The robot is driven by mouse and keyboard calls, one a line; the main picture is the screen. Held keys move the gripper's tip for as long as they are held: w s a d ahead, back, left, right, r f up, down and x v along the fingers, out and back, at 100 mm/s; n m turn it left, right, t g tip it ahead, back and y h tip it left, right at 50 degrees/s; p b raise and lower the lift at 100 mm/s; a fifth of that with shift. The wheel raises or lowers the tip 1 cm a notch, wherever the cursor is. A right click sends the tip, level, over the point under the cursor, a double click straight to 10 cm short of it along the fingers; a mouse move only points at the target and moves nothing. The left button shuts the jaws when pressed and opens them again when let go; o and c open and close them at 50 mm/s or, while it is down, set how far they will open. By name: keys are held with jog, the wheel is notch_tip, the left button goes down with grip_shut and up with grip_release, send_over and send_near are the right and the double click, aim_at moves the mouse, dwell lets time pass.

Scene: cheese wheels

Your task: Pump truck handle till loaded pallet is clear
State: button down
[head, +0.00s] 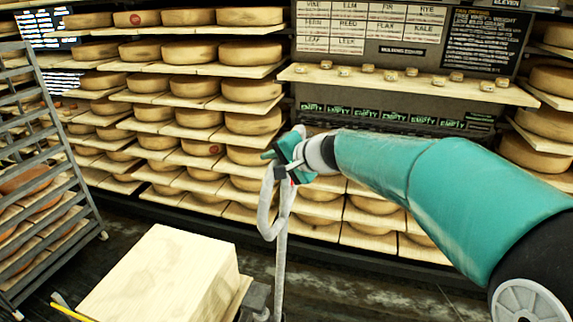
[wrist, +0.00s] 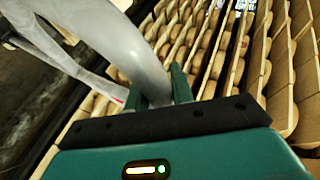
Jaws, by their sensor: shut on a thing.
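The pallet truck's grey looped handle (head: 267,205) stands upright in the head view, left of my teal arm. My gripper (head: 285,158) is shut on the upper part of this handle. In the wrist view the grey handle bar (wrist: 140,55) runs between the two teal fingers of my gripper (wrist: 160,88). A pale wooden block-like load (head: 165,275) sits at the lower left of the handle. The pallet under it is mostly hidden, and I cannot tell whether it is clear of the floor.
Shelves of cheese wheels (head: 190,90) fill the back wall. A grey metal rack (head: 45,165) stands at the left. A board with name cards (head: 375,30) hangs above a ledge with small pieces (head: 390,75). Dark floor (head: 370,285) is open right of the handle.

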dwell(0.3)
jog(key=c, duration=1.2)
grip_release()
jog(key=v, duration=1.4)
